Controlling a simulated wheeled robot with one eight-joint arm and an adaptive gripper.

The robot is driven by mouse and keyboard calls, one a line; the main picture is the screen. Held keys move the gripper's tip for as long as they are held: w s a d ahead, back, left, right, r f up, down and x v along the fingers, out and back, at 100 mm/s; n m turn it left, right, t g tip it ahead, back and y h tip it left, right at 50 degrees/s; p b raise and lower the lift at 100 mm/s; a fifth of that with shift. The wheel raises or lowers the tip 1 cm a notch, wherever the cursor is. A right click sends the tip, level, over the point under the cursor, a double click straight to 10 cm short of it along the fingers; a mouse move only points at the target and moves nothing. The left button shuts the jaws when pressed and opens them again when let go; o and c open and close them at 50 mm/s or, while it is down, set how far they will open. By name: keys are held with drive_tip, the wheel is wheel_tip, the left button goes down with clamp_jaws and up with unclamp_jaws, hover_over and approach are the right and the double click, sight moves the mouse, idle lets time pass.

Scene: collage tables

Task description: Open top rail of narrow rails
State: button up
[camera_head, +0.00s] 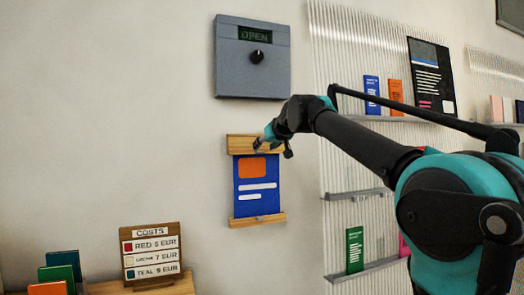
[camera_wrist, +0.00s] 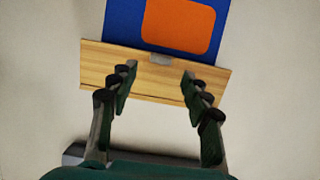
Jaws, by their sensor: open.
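The top rail (camera_head: 239,144) is a narrow wooden bar on the wall, holding the upper edge of a blue poster (camera_head: 245,201) with an orange block and white bars. The bottom rail (camera_head: 257,221) is a thinner wooden strip at the poster's lower edge. My gripper (camera_head: 268,146) is at the right part of the top rail in the head view. In the wrist view, the open, empty fingers (camera_wrist: 159,70) stand on either side of a small grey clip (camera_wrist: 159,58) on the top rail (camera_wrist: 108,68). Whether the fingertips touch the wood I cannot tell.
A grey box (camera_head: 252,75) with an "OPEN" display and black knob hangs above the rail. Ribbed panels with shelves (camera_head: 355,195) holding cards stand at the right, behind my arm. A costs sign (camera_head: 152,251) stands at lower left. Bare wall lies left of the poster.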

sight(262, 149)
drive_tip(key=shift+x, duration=2)
drive_tip(key=shift+c, duration=0.3)
clamp_jaws()
